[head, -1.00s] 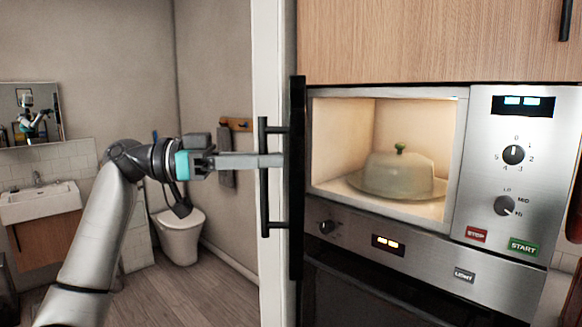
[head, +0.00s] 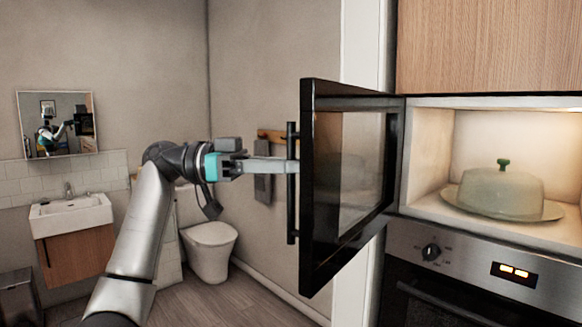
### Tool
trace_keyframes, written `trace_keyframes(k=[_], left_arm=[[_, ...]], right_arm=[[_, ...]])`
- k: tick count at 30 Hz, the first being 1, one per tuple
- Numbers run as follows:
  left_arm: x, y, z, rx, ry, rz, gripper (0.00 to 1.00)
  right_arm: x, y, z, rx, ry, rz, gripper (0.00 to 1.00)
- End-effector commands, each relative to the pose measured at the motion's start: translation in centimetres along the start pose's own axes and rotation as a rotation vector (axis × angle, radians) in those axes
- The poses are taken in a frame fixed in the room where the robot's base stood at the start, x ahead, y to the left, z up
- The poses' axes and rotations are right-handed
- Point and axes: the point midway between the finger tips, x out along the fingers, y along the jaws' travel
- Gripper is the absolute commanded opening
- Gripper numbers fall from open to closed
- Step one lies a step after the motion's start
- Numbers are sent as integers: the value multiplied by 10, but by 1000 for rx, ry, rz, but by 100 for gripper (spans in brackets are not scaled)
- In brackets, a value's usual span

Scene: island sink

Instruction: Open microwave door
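The microwave (head: 423,150) is at the right in the head view, with its lit inside open to view. Its black-framed glass door (head: 345,175) stands swung out, hinged at the microwave's left side, with the inner face partly visible. The black vertical handle (head: 292,215) is on the door's outer side, at the left. My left gripper (head: 290,166) reaches in from the left at the handle, its fingers level with the handle's upper half. Its fingers seem closed together at the handle, but I cannot tell whether they grip it. My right gripper is not in view.
A plate with a green-knobbed dome cover (head: 502,190) sits inside the microwave. An oven (head: 460,270) is below and a wooden cabinet (head: 488,45) above. A sink (head: 70,215), mirror (head: 57,124) and toilet (head: 209,247) stand behind my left arm.

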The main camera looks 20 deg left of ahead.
Motion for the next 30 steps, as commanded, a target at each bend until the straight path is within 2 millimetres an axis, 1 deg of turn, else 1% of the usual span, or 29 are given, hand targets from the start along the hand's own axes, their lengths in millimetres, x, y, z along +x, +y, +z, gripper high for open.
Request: trace_keyframes(k=[15,16,23,24,30], left_arm=[[1,-1,2,-1,-6,2,0],[1,-1,2,-1,-5,2,19],[1,-1,1,-1,-3,1,45],[0,-1,1,-1,-2,0,46],[0,-1,0,0,-1,0,46]], right_arm=[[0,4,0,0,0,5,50],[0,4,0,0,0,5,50],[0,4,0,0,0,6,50],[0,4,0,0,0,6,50],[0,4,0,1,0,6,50]])
